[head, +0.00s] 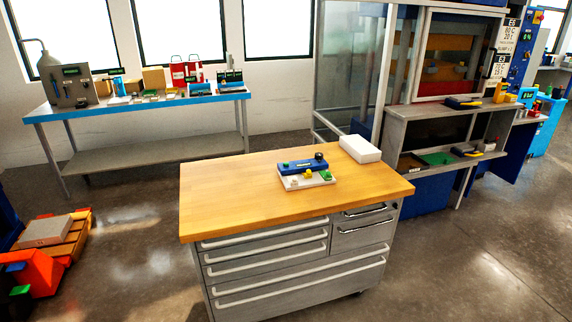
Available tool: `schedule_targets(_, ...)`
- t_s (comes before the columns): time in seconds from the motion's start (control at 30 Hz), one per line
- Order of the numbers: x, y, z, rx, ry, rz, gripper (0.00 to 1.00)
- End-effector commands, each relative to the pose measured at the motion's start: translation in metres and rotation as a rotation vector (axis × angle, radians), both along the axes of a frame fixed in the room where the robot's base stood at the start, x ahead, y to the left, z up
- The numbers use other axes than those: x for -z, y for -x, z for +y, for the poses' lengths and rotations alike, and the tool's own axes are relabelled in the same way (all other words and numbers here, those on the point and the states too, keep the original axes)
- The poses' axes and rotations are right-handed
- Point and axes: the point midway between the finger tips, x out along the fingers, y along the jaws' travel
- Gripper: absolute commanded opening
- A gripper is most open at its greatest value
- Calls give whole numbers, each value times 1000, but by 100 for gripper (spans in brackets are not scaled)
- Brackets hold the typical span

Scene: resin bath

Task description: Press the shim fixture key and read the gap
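A small device that looks like the shim fixture stands on the wooden top of the drawer cabinet. It has a blue block (298,167) over a pale base (304,181), with a black knob (319,156), a yellow part (309,173) and a green part (325,174). Which part is the key cannot be told at this size. A small light marking on the blue block is too small to read, and no gap value is legible. My gripper is not in view.
The wooden top (230,195) is clear except for a white box (360,149) behind the device. A blue bench (130,107) with several instruments stands at the back left. A large machine (447,60) with a shelf stands behind right. An orange cart (45,255) is at left.

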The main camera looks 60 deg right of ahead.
Motion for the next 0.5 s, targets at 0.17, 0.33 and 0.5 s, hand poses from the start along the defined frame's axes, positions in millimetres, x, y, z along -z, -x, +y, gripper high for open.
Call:
schedule_targets(0.17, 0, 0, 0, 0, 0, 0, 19)
schedule_targets(0.33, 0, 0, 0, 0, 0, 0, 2)
schedule_targets(0.5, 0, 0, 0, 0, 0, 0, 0)
